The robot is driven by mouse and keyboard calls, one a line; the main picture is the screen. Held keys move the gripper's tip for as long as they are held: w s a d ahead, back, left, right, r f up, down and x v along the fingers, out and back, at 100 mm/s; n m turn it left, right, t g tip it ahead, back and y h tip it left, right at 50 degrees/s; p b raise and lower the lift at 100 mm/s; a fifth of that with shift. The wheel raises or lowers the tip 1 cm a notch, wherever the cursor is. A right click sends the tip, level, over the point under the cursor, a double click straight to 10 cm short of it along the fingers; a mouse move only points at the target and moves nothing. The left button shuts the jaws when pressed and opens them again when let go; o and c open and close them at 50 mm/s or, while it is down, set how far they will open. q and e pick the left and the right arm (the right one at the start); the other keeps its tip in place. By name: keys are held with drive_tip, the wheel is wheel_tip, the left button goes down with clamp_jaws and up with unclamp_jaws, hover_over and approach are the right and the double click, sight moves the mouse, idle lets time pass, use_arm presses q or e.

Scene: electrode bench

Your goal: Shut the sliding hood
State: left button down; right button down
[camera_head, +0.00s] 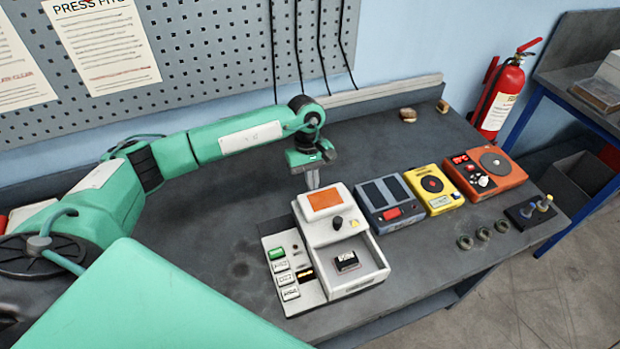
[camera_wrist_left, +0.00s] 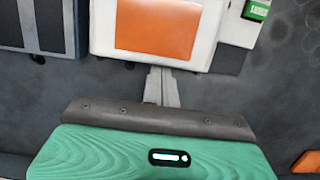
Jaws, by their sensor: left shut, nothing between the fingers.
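The sliding hood (camera_head: 319,207) is white with an orange window, and sits at the back of a white bench device (camera_head: 308,286). The device's front bay (camera_head: 374,271) is uncovered, with a small dark block (camera_head: 346,261) in it. My left gripper (camera_head: 313,184) is shut and empty, pointing down just behind the hood's back edge. In the left wrist view the fingertips (camera_wrist_left: 162,72) are at the edge of the hood (camera_wrist_left: 205,35); I cannot tell whether they touch it. My right gripper is not in view.
Right of the device stand a blue-grey unit (camera_head: 390,203), a yellow unit (camera_head: 433,190) and an orange unit (camera_head: 484,176). Three dark rings (camera_head: 483,234) lie near the front edge. A pegboard (camera_head: 200,55) rises behind. The bench left of the device is clear.

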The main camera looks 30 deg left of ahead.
sight(331, 228)
use_arm(q)
drive_tip(key=s+d+b, duration=0.2)
drive_tip(key=s+d, duration=0.1)
drive_tip(key=d, duration=0.1)
drive_tip(key=s+d+b, duration=0.2)
drive_tip(key=s+d, duration=0.2)
drive_tip(key=shift+s+d+f, duration=0.15)
drive_tip(key=shift+s+d, duration=0.2)
drive_tip(key=shift+s, duration=0.05)
drive_tip(key=shift+r, duration=0.4)
drive_tip(key=b+v, duration=0.4)
drive_tip(key=v, duration=0.9)
drive_tip(key=shift+a, duration=0.25)
